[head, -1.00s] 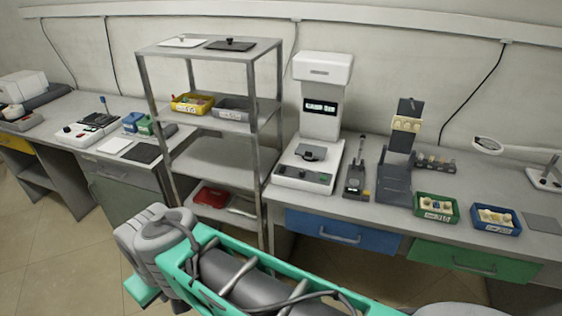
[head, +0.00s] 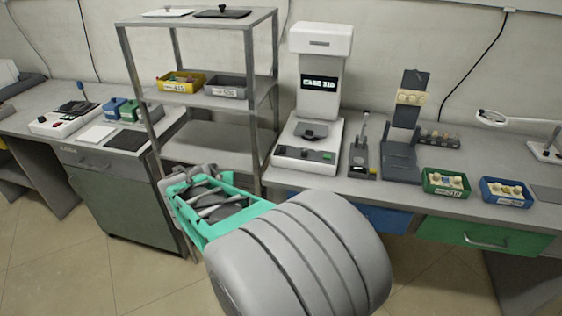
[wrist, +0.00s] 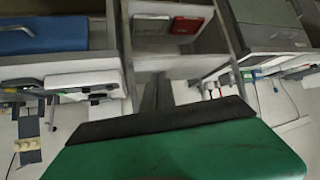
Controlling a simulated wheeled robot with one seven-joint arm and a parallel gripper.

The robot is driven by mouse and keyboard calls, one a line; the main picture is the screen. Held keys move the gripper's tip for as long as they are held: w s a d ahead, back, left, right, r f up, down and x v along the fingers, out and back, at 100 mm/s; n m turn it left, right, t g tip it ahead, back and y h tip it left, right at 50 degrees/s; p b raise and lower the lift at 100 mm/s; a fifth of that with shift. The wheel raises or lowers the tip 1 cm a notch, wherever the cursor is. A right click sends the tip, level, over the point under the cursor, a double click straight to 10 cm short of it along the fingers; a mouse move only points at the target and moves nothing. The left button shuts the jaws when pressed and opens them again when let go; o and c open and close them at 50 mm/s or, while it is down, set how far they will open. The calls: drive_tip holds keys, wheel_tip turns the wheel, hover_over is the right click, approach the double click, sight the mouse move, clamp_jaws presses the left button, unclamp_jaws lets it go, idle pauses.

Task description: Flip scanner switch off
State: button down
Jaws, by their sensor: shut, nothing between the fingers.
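The scanner (head: 312,95) is a tall white unit with a small lit display, standing on the right bench beside the shelf rack. Its white base (head: 305,152) has a dark plate on top and small dark and green controls along the front. The switch's position is too small to read. In the wrist view, which looks upside down, a white unit (wrist: 82,83), likely the scanner, shows at left. My gripper (wrist: 165,122) fills the bottom of that view as a green body with a black edge, shut and empty, apart from the scanner. Its fingertips are not distinct in the head view.
A grey metal rack (head: 200,128) stands left of the scanner. A black upright tool stand (head: 362,155), green bin (head: 446,182) and blue bin (head: 506,191) are to its right. Blue and green drawers sit below. The floor before the left bench is clear.

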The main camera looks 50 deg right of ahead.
drive_tip(key=s+d+m+h+b, duration=0.2)
drive_tip(key=d+h, duration=0.2)
drive_tip(key=d, duration=0.5)
drive_tip(key=s+d+f+m+h+b, duration=0.1)
drive_tip(key=d+h, duration=0.3)
drive_tip(key=d, duration=0.6)
drive_tip(key=shift+s+d+m+b, duration=0.2)
drive_tip(key=shift+s+m+b, duration=0.25)
drive_tip(key=shift+m, duration=0.15)
drive_tip(key=p, duration=0.1)
hover_over(281, 155)
drive_tip(key=a, duration=0.1)
drive_tip(key=f, duration=0.2)
drive_tip(key=d+f, duration=0.1)
drive_tip(key=shift+s+f, duration=0.1)
drive_tip(key=shift+f, duration=0.2)
drive_tip(key=shift+d+f, duration=0.1)
drive_tip(key=shift+f, duration=0.6)
